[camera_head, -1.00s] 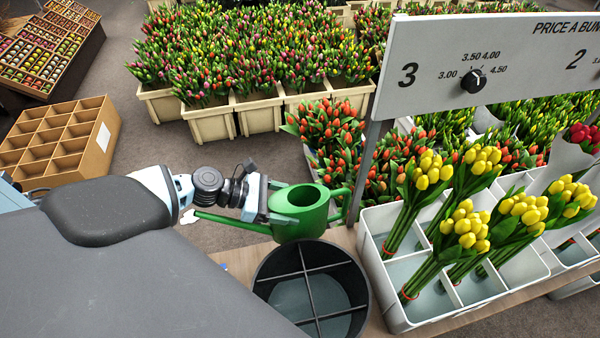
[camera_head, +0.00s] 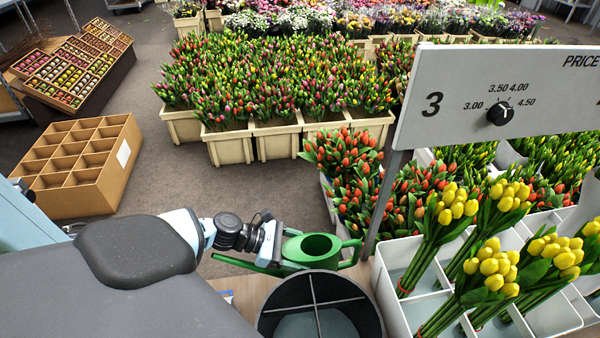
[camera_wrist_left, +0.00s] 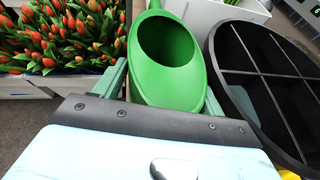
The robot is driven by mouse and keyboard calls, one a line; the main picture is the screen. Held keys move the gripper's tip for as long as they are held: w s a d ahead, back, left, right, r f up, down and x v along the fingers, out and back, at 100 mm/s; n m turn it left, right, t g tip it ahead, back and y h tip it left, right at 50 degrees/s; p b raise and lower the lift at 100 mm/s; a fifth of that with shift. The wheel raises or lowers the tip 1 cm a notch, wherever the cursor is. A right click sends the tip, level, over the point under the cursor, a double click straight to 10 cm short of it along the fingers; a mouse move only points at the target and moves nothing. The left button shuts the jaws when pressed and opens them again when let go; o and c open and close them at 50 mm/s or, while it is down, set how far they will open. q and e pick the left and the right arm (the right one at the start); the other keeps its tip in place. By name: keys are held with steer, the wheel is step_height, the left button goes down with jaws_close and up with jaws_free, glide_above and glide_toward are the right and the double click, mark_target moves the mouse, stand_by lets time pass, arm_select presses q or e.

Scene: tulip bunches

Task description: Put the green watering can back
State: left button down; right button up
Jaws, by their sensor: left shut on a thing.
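The green watering can (camera_head: 311,247) is upright in my left gripper (camera_head: 278,247), just behind the dark round divided bucket (camera_head: 270,305). Its long spout points left and its handle is on the right. The left wrist view shows the can (camera_wrist_left: 180,85) between the fingers of my left gripper (camera_wrist_left: 163,95), which is shut on it. The bucket (camera_wrist_left: 222,60) stands close beside it on the right there. I cannot tell whether the can touches the table. My right gripper is not in view.
A white divided crate (camera_head: 392,308) with yellow tulip bunches stands at right, below a price board (camera_head: 480,95) on a post. Crates of red tulips (camera_head: 350,165) stand behind the can. An empty cardboard box (camera_head: 130,165) is on the floor at left. A strip of wooden table (camera_head: 252,290) shows left of the bucket.

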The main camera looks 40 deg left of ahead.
arm_select(q)
steer(key=shift+f, duration=0.85)
steer(key=shift+f, duration=0.1)
steer(key=shift+f+b, duration=0.15)
steer(key=shift+b, duration=0.15)
steer(key=shift+c, duration=0.9)
jaws_free()
steer(key=shift+r, duration=0.35)
steer(key=p+v, duration=0.1)
steer(key=v, duration=1.1)
steer(key=shift+f, duration=0.15)
